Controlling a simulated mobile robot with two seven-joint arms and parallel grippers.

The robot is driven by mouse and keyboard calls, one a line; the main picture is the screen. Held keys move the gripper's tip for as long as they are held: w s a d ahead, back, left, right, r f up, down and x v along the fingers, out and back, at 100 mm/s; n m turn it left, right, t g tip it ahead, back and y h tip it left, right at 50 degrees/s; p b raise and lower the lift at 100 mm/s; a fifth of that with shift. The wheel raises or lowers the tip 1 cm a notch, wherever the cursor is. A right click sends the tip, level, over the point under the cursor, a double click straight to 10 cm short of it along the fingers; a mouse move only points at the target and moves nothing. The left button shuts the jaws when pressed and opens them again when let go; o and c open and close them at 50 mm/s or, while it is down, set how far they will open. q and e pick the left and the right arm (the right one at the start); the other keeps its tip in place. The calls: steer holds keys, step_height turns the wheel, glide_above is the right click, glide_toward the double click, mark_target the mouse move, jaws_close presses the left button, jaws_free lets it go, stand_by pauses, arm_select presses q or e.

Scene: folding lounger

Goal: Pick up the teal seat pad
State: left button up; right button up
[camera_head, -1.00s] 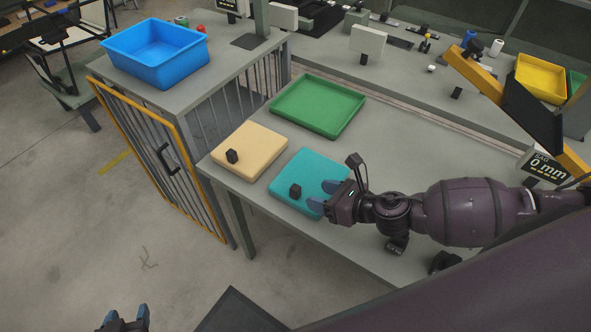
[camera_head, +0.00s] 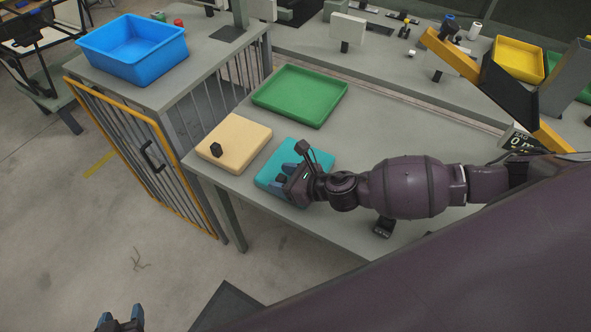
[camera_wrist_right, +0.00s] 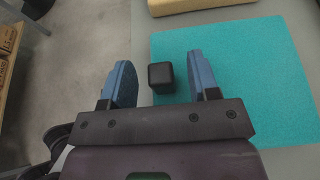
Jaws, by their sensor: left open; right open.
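The teal seat pad (camera_head: 318,158) lies flat on the grey table, partly covered by my right gripper in the head view. It also fills much of the right wrist view (camera_wrist_right: 270,75), with a black block-shaped knob (camera_wrist_right: 161,78) near its left edge. My right gripper (camera_head: 284,178) is open over the pad. In the wrist view its blue fingers (camera_wrist_right: 163,84) stand on either side of the knob, apart from it; I cannot tell their exact height. My left gripper (camera_head: 121,318) is open and empty at the bottom left, over the floor.
A beige pad (camera_head: 240,140) with a black knob lies beside the teal pad. A green tray (camera_head: 300,95) lies behind them. A blue bin (camera_head: 135,50) stands on the cabinet with a yellow-framed barred door (camera_head: 145,155).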

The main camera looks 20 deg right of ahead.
steer(key=shift+x, duration=1.3)
steer(key=shift+c, duration=0.3)
steer(key=c, duration=0.9)
jaws_close()
steer(key=shift+r, duration=0.15)
